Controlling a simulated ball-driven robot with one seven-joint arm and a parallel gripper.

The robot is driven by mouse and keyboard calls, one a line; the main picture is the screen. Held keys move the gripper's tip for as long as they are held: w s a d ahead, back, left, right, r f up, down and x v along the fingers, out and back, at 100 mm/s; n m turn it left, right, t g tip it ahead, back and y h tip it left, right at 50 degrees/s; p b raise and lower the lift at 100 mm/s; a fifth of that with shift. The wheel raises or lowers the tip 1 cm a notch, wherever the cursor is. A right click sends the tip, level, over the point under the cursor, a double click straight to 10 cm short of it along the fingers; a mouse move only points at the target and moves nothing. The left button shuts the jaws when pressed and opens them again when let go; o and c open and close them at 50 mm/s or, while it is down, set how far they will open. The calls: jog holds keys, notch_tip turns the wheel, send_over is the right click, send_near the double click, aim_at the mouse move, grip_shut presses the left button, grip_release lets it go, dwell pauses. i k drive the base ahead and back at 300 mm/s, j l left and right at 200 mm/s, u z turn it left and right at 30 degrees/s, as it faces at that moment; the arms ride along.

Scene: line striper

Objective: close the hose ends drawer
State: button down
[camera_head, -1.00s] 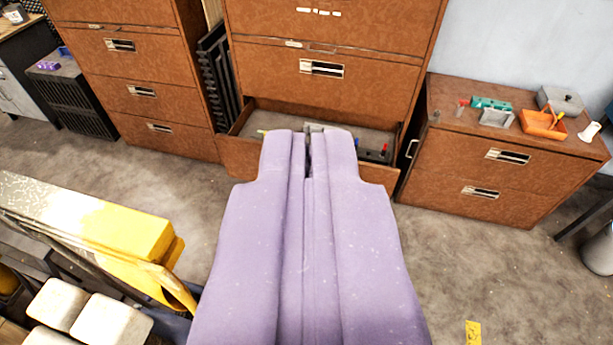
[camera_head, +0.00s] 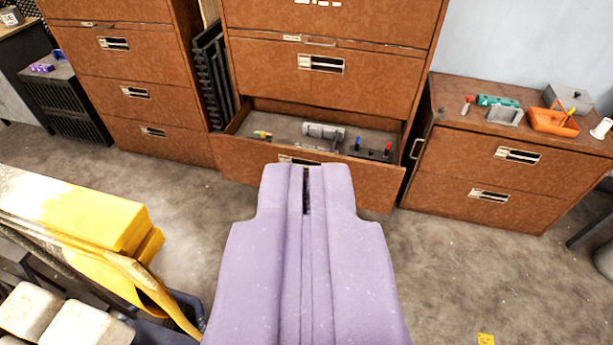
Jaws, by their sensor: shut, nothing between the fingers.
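The open drawer (camera_head: 232,158) is the bottom one of the tall brown cabinet in the middle of the view, pulled out toward me. Inside it lie a grey cylindrical part (camera_head: 323,131), a small yellow-tipped item (camera_head: 262,134) and a dark block with blue and red pegs (camera_head: 371,151). No label is readable, so I cannot confirm its name. My lilac gripper (camera_head: 306,168) is shut and empty. Its tips appear just in front of the drawer's front panel, below the handle (camera_head: 298,160), which they partly hide. I cannot tell whether they touch.
A low brown cabinet (camera_head: 478,165) stands at right with an orange tray (camera_head: 552,122) and small parts on top. Another tall brown cabinet (camera_head: 138,121) stands at left. A yellow machine (camera_head: 85,217) is at lower left.

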aim_at(298, 134)
jog(key=i+l, duration=0.15)
jog(key=i, duration=0.45)
jog(key=i+l, duration=0.15)
jog(key=i, duration=0.45)
jog(key=i+l, duration=0.15)
jog(key=i, duration=0.45)
jog(key=i+l+u, duration=0.1)
jog(key=i, duration=0.45)
